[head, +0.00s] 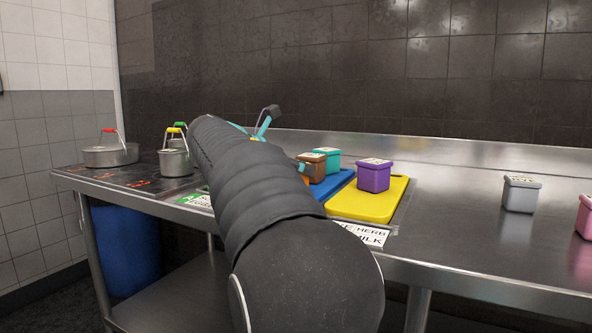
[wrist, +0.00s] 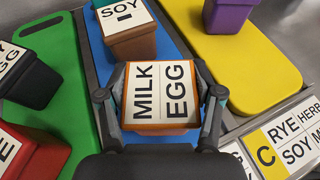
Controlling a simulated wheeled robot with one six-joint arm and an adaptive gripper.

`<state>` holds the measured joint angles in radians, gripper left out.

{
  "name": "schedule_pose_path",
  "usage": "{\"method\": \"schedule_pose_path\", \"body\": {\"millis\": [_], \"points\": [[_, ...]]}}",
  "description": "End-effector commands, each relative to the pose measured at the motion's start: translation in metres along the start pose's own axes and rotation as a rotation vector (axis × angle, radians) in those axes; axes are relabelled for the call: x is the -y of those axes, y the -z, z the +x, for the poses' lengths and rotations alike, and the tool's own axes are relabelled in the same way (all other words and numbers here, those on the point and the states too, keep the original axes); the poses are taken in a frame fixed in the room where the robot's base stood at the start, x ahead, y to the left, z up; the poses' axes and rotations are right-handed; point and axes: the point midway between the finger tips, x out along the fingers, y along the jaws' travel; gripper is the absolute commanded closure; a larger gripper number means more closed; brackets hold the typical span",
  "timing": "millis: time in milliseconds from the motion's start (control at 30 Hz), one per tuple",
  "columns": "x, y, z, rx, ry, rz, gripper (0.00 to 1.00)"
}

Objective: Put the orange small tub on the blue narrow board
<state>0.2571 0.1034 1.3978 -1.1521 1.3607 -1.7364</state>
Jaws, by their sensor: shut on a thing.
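The orange small tub (wrist: 160,128) has a white lid label reading MILK EGG. My gripper (wrist: 160,96) is shut on it, one finger on each side. In the wrist view the tub is over the near part of the blue narrow board (wrist: 172,62); I cannot tell whether it touches the board. In the head view my arm hides most of the tub and the gripper; a sliver of orange (head: 306,179) shows beside the arm. The blue board (head: 336,186) shows partly there, left of the yellow board.
A brown tub (wrist: 132,45) and a teal tub (head: 328,157) stand farther along the blue board. A purple tub (head: 373,177) stands on the yellow board (head: 368,204).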

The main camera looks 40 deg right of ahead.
Motion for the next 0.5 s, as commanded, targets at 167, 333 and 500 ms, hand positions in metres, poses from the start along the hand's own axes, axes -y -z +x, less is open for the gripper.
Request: {"method": "schedule_pose_path", "body": {"millis": [167, 333, 500], "points": [[0.0002, -0.0015, -0.0006, 0.001, -0.001, 0.002, 0.78], [0.0001, 0.0009, 0.0004, 0.001, -0.001, 0.001, 0.25], [0.0001, 0.0008, 0.0004, 0.000, -0.001, 0.001, 0.06]]}}
